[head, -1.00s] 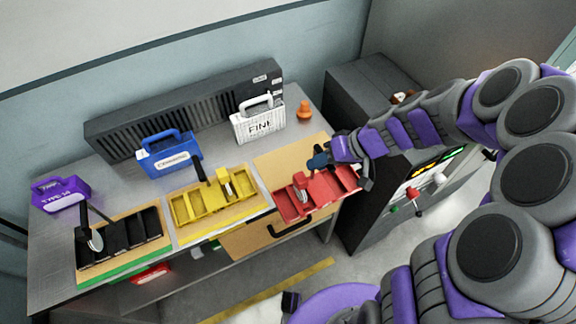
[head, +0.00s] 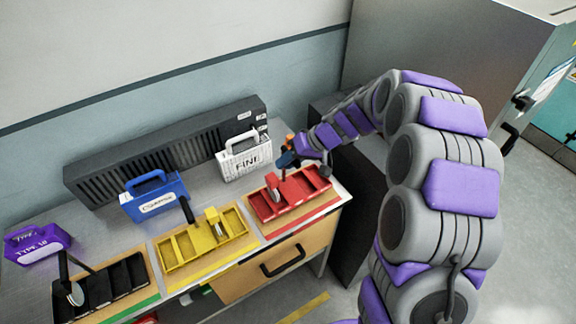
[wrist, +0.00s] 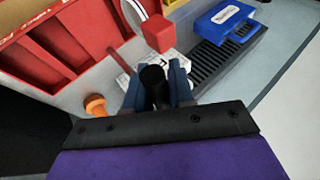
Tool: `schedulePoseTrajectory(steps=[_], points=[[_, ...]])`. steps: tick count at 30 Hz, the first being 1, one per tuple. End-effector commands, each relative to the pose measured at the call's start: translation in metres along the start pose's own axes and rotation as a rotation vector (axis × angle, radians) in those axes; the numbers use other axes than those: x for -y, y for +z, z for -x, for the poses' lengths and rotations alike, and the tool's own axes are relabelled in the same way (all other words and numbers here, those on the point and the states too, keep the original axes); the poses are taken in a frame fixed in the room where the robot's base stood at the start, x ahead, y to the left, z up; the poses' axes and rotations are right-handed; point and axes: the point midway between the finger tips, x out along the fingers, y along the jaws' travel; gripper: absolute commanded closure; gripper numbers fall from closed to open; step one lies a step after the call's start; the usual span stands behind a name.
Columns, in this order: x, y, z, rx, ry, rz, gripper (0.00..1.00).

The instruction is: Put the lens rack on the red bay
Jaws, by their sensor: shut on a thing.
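The lens rack, a red compartmented tray (head: 313,186), is over the tan board of the red bay (head: 338,202), which has a red strip along its front. The rack looks roughly lined up with the board; I cannot tell whether it touches it. My gripper (head: 288,160) is above the rack, shut on its upright dark handle. In the wrist view, my gripper (wrist: 155,90) closes around the black handle end (wrist: 153,75). The red tray (wrist: 60,40) shows at upper left there. The handle's lower part is partly hidden.
A yellow rack (head: 182,250) and a black rack (head: 100,285) sit to the left on their boards. Behind stand a white FINE case (head: 243,160), a blue case (head: 153,197), a purple case (head: 37,245) and a slotted dark bar (head: 150,150). An orange object (wrist: 95,105) is near my gripper.

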Motion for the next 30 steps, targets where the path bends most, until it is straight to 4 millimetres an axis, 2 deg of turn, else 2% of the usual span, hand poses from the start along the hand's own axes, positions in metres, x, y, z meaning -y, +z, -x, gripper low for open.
schedulePoseTrajectory(steps=[10,18,26,27,30], points=[[-0.011,-0.014,0.002,-0.003,-0.01,-0.002,1.0],[-0.027,-0.004,-0.027,0.0,-0.005,-0.004,1.0],[-0.026,-0.004,-0.029,-0.001,-0.004,-0.001,1.0],[-0.027,-0.004,-0.028,-0.001,-0.004,-0.001,0.73],[-0.028,-0.003,-0.027,-0.001,-0.006,-0.001,0.64]])
